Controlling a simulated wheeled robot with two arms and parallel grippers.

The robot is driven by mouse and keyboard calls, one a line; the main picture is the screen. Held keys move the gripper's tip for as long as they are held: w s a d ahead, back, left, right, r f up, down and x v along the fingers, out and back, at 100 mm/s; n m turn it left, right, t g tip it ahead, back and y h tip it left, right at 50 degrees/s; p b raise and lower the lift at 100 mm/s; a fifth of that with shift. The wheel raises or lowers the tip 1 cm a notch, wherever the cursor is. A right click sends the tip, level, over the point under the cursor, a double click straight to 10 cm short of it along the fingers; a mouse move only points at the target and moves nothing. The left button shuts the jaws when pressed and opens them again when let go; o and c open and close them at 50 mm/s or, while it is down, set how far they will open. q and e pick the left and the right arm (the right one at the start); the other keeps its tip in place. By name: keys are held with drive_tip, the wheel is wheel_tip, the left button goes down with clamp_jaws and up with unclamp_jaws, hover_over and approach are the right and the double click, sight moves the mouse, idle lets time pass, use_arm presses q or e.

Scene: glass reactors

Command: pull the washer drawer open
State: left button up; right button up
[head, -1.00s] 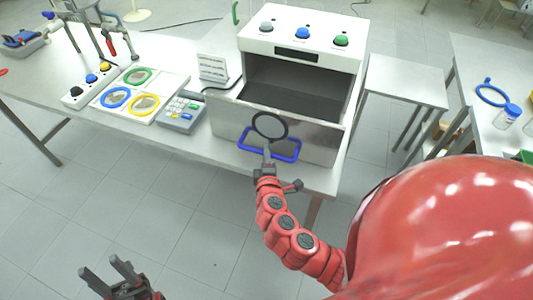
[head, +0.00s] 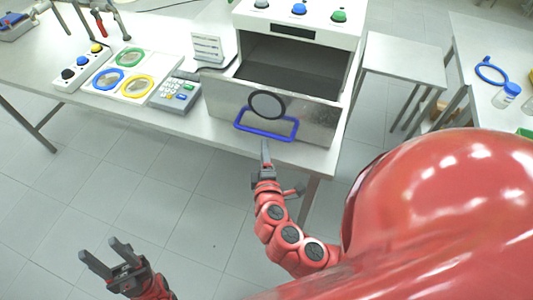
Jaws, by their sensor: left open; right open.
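The washer (head: 343,41) is a white box with buttons on top, standing on the table. Its grey drawer (head: 222,103) is slid out toward me, and its dark inside shows. A blue loop handle (head: 291,129) and a dark ring (head: 267,104) are on the drawer front. My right gripper (head: 265,148) is seen nearly edge-on, its tips just below the handle in the picture; it looks empty and clear of the handle bar. My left gripper (head: 104,254) is open and empty, low at the left over the floor, well away from the washer.
On the table (head: 150,25), left of the washer, are a keypad (head: 175,92), a white panel with coloured rings (head: 121,82) and a button box (head: 82,68). A side table (head: 401,62) stands at the right. Floor in front is clear.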

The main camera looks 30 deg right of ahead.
drive_tip(key=p+v, duration=0.4)
drive_tip(key=v, duration=0.5)
drive_tip(key=shift+s, duration=0.15)
idle(0.5)
